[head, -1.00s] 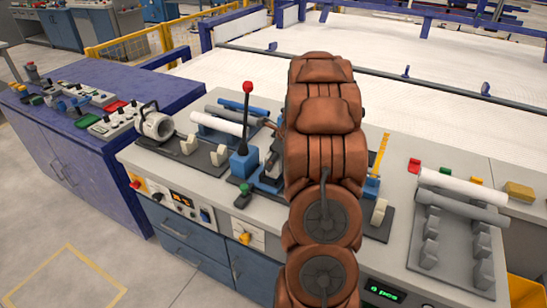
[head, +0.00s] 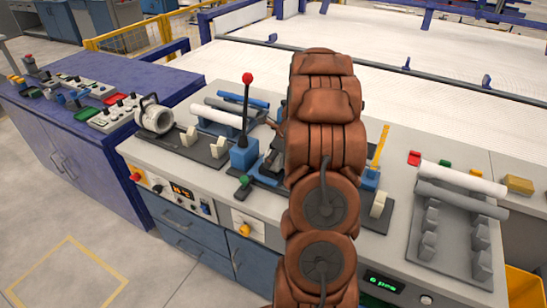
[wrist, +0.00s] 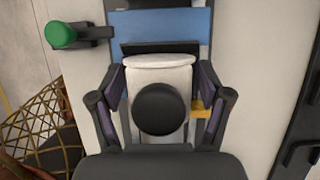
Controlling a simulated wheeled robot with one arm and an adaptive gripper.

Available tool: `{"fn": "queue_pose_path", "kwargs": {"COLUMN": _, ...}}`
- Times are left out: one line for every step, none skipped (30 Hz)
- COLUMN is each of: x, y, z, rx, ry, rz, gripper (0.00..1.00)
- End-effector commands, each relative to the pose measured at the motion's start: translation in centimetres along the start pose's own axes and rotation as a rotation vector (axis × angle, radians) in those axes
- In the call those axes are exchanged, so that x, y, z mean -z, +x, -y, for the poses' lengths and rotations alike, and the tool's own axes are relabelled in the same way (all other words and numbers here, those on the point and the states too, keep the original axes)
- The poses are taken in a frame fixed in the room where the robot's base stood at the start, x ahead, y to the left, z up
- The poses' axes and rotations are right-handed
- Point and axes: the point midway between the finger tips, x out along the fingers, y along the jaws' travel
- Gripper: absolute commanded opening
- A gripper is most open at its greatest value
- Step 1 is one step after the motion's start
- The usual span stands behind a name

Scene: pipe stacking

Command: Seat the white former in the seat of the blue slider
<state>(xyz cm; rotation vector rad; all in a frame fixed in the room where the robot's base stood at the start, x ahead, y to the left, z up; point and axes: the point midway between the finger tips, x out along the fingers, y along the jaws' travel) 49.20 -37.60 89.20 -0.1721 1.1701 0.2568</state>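In the wrist view, the white former (wrist: 160,77) is a pale cylinder with a wider rim at its far end. It sits between the two fingers of my gripper (wrist: 160,82), which lie close along its sides and look closed on it. A round black knob (wrist: 163,108) covers its near middle. A blue block (wrist: 160,38), likely the slider, lies just beyond the rim, with a dark bar between them. I cannot tell whether the former touches the seat. In the head view, my brown-covered arm hides my gripper and the former.
In the wrist view, a green knob (wrist: 60,34) is at upper left and a yellow piece (wrist: 199,108) by the right finger. In the head view, a red-topped lever (head: 247,79) stands left of my arm, and a rack with tubes (head: 462,203) lies right.

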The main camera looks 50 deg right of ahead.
Motion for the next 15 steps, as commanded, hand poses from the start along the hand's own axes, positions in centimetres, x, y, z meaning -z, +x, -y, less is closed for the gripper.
{"fn": "queue_pose_path", "kwargs": {"x": 0.01, "y": 0.0, "z": 0.0, "rx": 0.0, "ry": 0.0, "rz": 0.0, "gripper": 0.83}}
{"fn": "queue_pose_path", "kwargs": {"x": 0.01, "y": 0.0, "z": 0.0, "rx": 0.0, "ry": 0.0, "rz": 0.0, "gripper": 0.83}}
{"fn": "queue_pose_path", "kwargs": {"x": 0.01, "y": 0.0, "z": 0.0, "rx": 0.0, "ry": 0.0, "rz": 0.0, "gripper": 0.83}}
{"fn": "queue_pose_path", "kwargs": {"x": 0.01, "y": 0.0, "z": 0.0, "rx": 0.0, "ry": 0.0, "rz": 0.0, "gripper": 0.83}}
{"fn": "queue_pose_path", "kwargs": {"x": 0.01, "y": 0.01, "z": 0.0, "rx": 0.0, "ry": 0.0, "rz": 0.0, "gripper": 0.83}}
{"fn": "queue_pose_path", "kwargs": {"x": 0.01, "y": 0.01, "z": 0.0, "rx": 0.0, "ry": 0.0, "rz": 0.0, "gripper": 0.83}}
{"fn": "queue_pose_path", "kwargs": {"x": 0.02, "y": 0.02, "z": -0.01, "rx": 0.0, "ry": 0.0, "rz": 0.0, "gripper": 0.83}}
{"fn": "queue_pose_path", "kwargs": {"x": 0.04, "y": 0.04, "z": -0.01, "rx": -0.001, "ry": 0.0, "rz": -0.001, "gripper": 0.83}}
{"fn": "queue_pose_path", "kwargs": {"x": 0.04, "y": 0.02, "z": -0.01, "rx": 0.0, "ry": 0.0, "rz": -0.001, "gripper": 0.83}}
{"fn": "queue_pose_path", "kwargs": {"x": 0.04, "y": -0.01, "z": 0.0, "rx": 0.0, "ry": 0.0, "rz": -0.001, "gripper": 0.83}}
{"fn": "queue_pose_path", "kwargs": {"x": 0.03, "y": -0.07, "z": 0.01, "rx": 0.0, "ry": 0.0, "rz": 0.0, "gripper": 0.83}}
{"fn": "queue_pose_path", "kwargs": {"x": 0.03, "y": -0.19, "z": 0.02, "rx": 0.001, "ry": 0.0, "rz": 0.0, "gripper": 0.83}}
{"fn": "queue_pose_path", "kwargs": {"x": 0.02, "y": -0.32, "z": 0.03, "rx": 0.001, "ry": 0.0, "rz": 0.0, "gripper": 0.83}}
{"fn": "queue_pose_path", "kwargs": {"x": 0.01, "y": -0.48, "z": 0.05, "rx": 0.002, "ry": -0.001, "rz": 0.0, "gripper": 0.83}}
{"fn": "queue_pose_path", "kwargs": {"x": 0.0, "y": -0.77, "z": 0.07, "rx": 0.002, "ry": -0.001, "rz": 0.0, "gripper": 0.83}}
